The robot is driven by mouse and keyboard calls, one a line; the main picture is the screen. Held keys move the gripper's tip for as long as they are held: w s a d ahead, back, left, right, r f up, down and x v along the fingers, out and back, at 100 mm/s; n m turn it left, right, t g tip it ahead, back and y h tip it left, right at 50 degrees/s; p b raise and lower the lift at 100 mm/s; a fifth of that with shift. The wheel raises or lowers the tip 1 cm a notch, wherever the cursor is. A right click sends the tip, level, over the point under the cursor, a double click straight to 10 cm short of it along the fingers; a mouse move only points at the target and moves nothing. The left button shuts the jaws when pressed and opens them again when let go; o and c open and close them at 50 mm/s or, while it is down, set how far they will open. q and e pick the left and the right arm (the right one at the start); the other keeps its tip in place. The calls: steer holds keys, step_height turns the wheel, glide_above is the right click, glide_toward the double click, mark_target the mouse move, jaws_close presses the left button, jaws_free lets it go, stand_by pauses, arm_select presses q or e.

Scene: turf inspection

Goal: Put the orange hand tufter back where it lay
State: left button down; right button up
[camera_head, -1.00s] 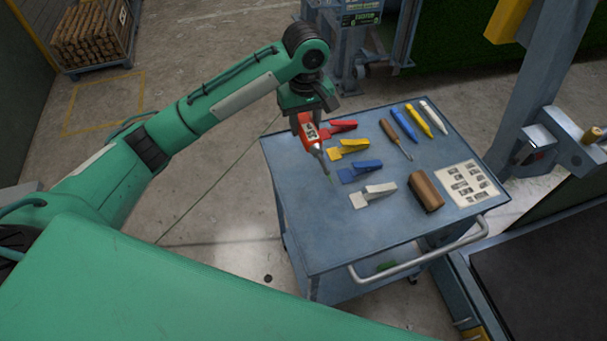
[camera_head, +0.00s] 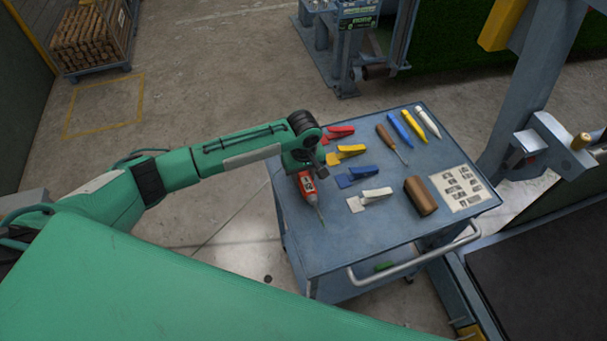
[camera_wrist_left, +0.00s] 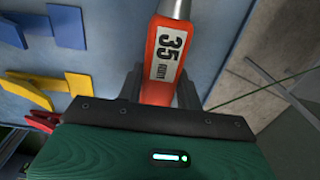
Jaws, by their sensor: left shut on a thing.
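The orange hand tufter (camera_head: 308,186) has a red-orange body with a white label and a thin needle pointing toward the front of the cart. My left gripper (camera_head: 304,171) is shut on the tufter at the left edge of the blue cart top (camera_head: 330,246). In the left wrist view the tufter (camera_wrist_left: 160,75) sits between the two fingers (camera_wrist_left: 160,92), its label reading 35. I cannot tell whether the tufter touches the cart top. My right gripper is not in view.
Red, yellow (camera_head: 345,152), blue (camera_head: 356,175) and white (camera_head: 369,199) clips lie just right of the tufter. A brown roll (camera_head: 421,196), a printed card (camera_head: 461,187), an awl (camera_head: 392,142) and several pens lie further right. The cart's front-left top is bare.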

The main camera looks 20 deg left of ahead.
mark_target(304, 175)
arm_select(q)
steer(key=shift+f, duration=0.35)
steer(key=c, duration=0.9)
jaws_free()
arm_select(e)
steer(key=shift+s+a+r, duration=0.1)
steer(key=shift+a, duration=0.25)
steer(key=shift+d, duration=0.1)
arm_select(q)
steer(key=shift+r, duration=0.2)
step_height(304, 175, up, 10)
steer(key=shift+r+b, duration=0.25)
steer(key=shift+b, duration=0.9)
steer(key=shift+r, duration=0.65)
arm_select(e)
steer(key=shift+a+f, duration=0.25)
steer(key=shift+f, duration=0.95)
